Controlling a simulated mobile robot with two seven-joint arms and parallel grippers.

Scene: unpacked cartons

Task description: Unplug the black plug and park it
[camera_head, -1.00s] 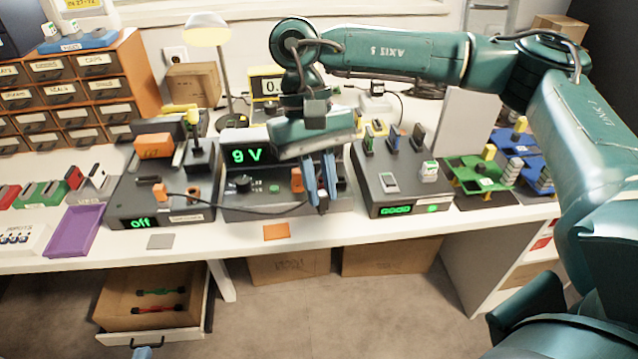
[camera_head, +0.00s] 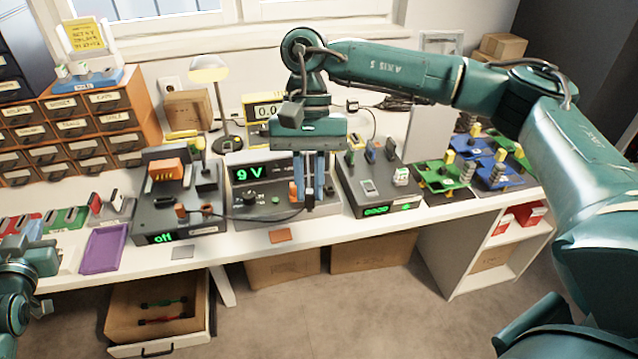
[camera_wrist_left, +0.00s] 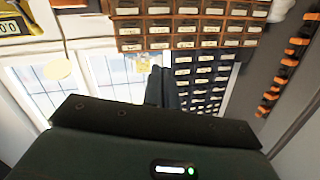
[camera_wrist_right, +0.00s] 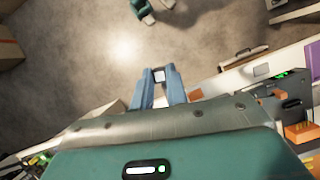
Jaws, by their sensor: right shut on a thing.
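My right gripper (camera_head: 309,203) is shut on a small dark thing that looks like the black plug (camera_head: 309,208), mostly hidden by the fingers. It is at the front right of the 9 V unit (camera_head: 240,180). In the right wrist view, something small shows between the fingertips (camera_wrist_right: 158,75). I cannot tell whether the plug is still in a socket. A dark cable (camera_head: 245,217) runs from the unit marked off (camera_head: 150,225) across the 9 V unit toward the gripper. An orange plug (camera_head: 292,192) is just left of the fingers. My left gripper (camera_head: 33,227) is empty, its fingers together, at the left edge.
A grey unit with upright modules (camera_head: 375,195) stands close to the right. Green (camera_head: 440,174) and blue boards lie further right. A purple tray (camera_head: 103,248) and orange drawers (camera_head: 75,130) are on the left. An open drawer (camera_head: 160,310) sticks out below the table.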

